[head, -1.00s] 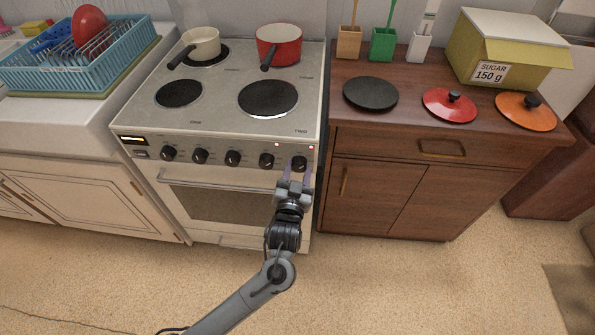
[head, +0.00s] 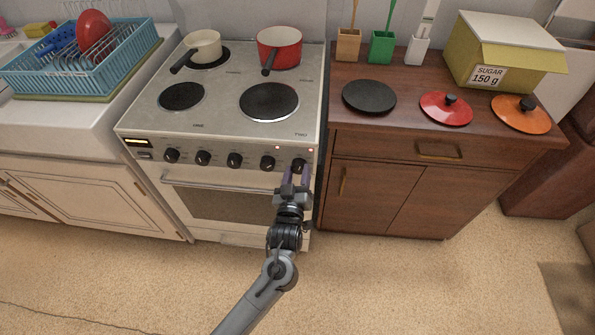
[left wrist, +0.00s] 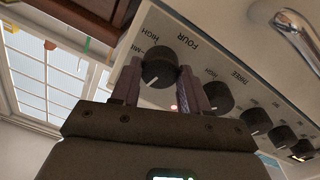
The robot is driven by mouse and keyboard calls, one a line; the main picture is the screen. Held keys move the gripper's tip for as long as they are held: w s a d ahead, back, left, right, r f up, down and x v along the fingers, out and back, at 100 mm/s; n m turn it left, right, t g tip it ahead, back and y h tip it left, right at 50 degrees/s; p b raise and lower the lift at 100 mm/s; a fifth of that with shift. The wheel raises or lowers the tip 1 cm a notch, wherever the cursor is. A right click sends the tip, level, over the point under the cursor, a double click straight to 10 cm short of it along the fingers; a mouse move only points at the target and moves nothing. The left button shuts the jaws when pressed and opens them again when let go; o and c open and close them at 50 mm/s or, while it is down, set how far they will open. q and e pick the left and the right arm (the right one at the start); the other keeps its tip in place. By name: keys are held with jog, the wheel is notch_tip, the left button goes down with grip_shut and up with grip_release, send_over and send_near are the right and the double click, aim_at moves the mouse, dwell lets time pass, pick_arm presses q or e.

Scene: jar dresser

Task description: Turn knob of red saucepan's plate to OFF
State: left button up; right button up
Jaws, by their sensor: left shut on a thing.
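The red saucepan (head: 279,48) stands on the back right plate of the stove (head: 222,82), its dark handle toward the front. The rightmost black knob (head: 299,165) is on the stove's front panel. In the left wrist view this knob (left wrist: 158,72) has the word FOUR beside it. My left gripper (head: 297,174) reaches up to the knob from below and is shut on it, one finger on each side. The fingertips partly hide the knob in the head view. My right gripper is not in view.
Several other knobs (head: 235,160) line the panel to the left, with the oven handle (head: 225,183) below. Two red lights glow on the panel's right side. A wooden cabinet (head: 385,185) stands close on the right. The floor in front is clear.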

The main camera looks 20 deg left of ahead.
pick_arm(q)
jog(key=shift+n+p, duration=0.3)
jog(key=shift+n, duration=1.2)
jog(key=o, duration=1.1)
jog(key=shift+c, duration=0.2)
jog(key=shift+s, duration=0.1)
jog(key=shift+s, duration=0.3)
jog(key=p+v, duration=0.3)
jog(key=v, duration=0.7)
jog(key=shift+d, duration=0.15)
